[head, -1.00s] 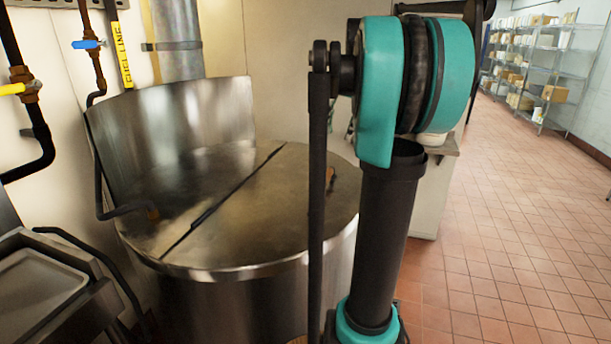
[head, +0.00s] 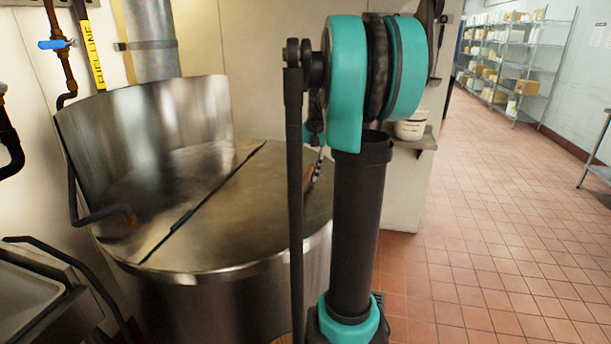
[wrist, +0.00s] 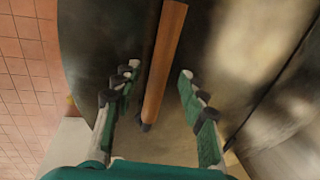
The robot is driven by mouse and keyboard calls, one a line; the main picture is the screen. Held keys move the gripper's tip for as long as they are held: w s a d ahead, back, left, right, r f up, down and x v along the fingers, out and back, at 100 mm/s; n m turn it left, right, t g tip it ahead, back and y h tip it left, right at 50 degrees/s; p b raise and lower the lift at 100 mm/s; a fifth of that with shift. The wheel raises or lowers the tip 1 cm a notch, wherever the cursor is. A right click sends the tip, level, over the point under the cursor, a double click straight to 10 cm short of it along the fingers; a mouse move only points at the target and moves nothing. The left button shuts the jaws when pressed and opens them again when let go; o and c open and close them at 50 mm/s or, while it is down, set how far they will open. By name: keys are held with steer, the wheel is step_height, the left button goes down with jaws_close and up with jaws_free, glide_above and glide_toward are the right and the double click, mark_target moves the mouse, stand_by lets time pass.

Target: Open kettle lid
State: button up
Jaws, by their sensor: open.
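The kettle (head: 225,290) is a large round steel vessel with a flat steel lid (head: 235,205) that lies shut. A dark straight seam crosses the lid. The brown wooden lid handle (head: 310,178) is on the right part of the lid, partly hidden behind my arm in the head view. In the wrist view the handle (wrist: 165,60) runs lengthwise between the two fingers of my gripper (wrist: 158,76). The fingers are open, one on each side of the handle, with gaps showing. I cannot tell how far above the lid they are.
A curved steel splash guard (head: 150,125) rises behind the kettle. A bent dark pipe (head: 100,215) reaches its left side. A steel tray unit (head: 30,290) stands at the lower left. Open tiled floor (head: 490,220) lies to the right, with wire shelves (head: 515,75) beyond.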

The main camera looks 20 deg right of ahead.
steer(key=shift+w+a+f, duration=0.1)
steer(key=shift+a+f, duration=0.05)
steer(key=shift+f, duration=0.75)
jaws_close()
